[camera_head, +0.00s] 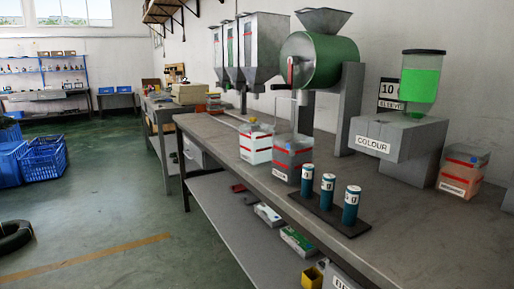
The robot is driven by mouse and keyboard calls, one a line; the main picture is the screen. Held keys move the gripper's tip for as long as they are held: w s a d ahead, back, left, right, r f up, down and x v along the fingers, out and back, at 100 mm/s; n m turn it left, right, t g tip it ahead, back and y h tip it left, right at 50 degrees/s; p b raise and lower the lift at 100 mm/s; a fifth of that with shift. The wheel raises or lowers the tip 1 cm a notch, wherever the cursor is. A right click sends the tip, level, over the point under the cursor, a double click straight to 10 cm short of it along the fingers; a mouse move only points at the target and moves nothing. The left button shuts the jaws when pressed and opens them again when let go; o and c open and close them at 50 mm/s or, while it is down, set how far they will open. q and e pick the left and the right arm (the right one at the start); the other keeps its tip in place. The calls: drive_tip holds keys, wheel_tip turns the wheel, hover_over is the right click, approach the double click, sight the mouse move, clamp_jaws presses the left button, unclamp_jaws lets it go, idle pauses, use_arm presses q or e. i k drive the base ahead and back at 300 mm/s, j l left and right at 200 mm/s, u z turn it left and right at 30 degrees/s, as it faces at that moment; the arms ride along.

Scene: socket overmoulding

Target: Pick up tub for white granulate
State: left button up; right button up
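A small tub with white contents (256,151) stands on the grey workbench (400,220). It has a red band and a small label too small to read, and looks upright. A second tub with dark grey contents (288,165) stands just to its right and nearer the front edge. It also has a red stripe and a small label. A third tub with reddish contents (461,178) stands at the far right of the bench. Neither of my grippers is in view.
A black rack with three blue cylinders (328,188) stands in front of the tubs. Hoppers (258,50), a green drum (325,65) and a dispenser marked COLOUR (395,140) stand along the wall. Blue baskets (45,158) and a tyre (14,236) lie left; the floor between is open.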

sight(255, 138)
drive_tip(key=i+j, duration=1.25)
drive_tip(key=j, duration=0.25)
drive_tip(key=i+j, duration=0.65)
drive_tip(key=i+j+z, duration=0.45)
drive_tip(key=j, duration=0.15)
drive_tip(key=j+z, duration=0.2)
drive_tip(key=i+j+z, duration=0.25)
drive_tip(key=j, duration=0.2)
drive_tip(key=j+z, duration=0.2)
drive_tip(key=j, duration=0.15)
drive_tip(key=z, duration=0.45)
